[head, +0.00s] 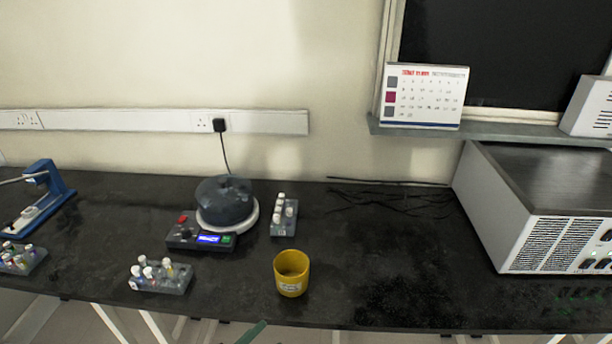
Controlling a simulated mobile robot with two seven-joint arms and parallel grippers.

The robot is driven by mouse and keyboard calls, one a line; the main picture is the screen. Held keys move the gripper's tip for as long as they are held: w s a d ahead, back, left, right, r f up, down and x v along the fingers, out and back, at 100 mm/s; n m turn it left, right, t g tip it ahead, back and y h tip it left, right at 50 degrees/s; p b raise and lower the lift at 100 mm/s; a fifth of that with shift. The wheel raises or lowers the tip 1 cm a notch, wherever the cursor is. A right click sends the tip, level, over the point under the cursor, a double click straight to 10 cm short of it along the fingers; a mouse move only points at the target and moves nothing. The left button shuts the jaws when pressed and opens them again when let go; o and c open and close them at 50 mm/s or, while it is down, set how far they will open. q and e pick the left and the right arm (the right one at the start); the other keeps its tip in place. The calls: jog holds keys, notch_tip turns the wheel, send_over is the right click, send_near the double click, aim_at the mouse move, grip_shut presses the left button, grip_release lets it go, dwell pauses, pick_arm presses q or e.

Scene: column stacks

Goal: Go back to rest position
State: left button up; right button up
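Neither of my grippers is in the head view, and no arm can be clearly made out. The task names no object. On the black bench (390,290) stand a small machine (225,203) with a dark round lid and a lit blue display, and a yellow cup (291,274) near the front edge. The cup is upright and open at the top.
Vial racks stand at front centre-left (162,276), front left (20,259) and behind the cup (284,216). A blue device (45,192) is far left. A large grey instrument (540,205) fills the right. Loose cables (390,197) lie at the back; the bench right of the cup is clear.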

pick_arm(q)
jog(key=s+a+f+n+g+y, duration=0.2)
jog(key=s+a+f+n+y, duration=0.3)
jog(key=s, duration=0.6)
jog(key=s+a+f+n+g+y, duration=0.3)
jog(key=s+a+f+n+y, duration=0.2)
jog(key=s+f+n, duration=0.4)
jog(key=shift+s+a+f+n, duration=0.4)
jog(key=shift+s+a+n, duration=0.2)
jog(key=shift+s+a, duration=0.3)
